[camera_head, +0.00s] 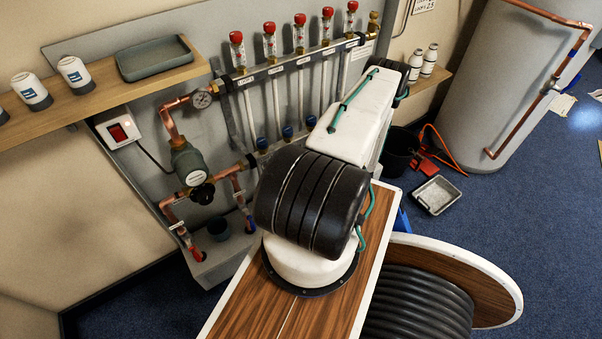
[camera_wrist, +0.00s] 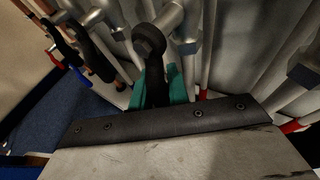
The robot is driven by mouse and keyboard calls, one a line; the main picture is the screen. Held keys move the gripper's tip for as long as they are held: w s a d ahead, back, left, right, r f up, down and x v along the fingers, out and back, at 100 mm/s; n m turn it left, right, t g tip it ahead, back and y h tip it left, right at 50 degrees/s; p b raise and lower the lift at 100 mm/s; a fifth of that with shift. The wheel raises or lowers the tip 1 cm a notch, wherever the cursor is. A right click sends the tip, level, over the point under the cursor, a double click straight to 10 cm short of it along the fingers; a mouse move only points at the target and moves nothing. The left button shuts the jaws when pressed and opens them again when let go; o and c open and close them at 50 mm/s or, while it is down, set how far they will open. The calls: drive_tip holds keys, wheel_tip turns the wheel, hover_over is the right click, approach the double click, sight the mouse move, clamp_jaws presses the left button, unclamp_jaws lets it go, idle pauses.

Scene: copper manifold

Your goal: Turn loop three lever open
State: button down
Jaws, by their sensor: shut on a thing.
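The manifold's upper bar (camera_head: 290,65) carries a row of red-capped flow gauges (camera_head: 270,32) with small white labels under them. Pale pipes run down to a row of blue-ended valve parts (camera_head: 287,132). My arm covers the right part of this lower row and hides my gripper in the head view. In the wrist view, my gripper (camera_wrist: 158,88) has teal fingers closed around a dark lever (camera_wrist: 156,92). The lever hangs from a round dark hub (camera_wrist: 148,40) on a grey valve body. The wrist view shows no label, so I cannot tell the loop number.
Grey pipes (camera_wrist: 265,60) stand close on the right of my gripper; blue and red handles (camera_wrist: 103,70) are at the left. A pump (camera_head: 188,165) and shelf tray (camera_head: 155,58) are left of the manifold.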

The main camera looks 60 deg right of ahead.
idle(0.5)
drive_tip(key=c, duration=1.3)
unclamp_jaws()
drive_tip(key=shift+d, duration=0.1)
drive_tip(key=shift+c, duration=0.2)
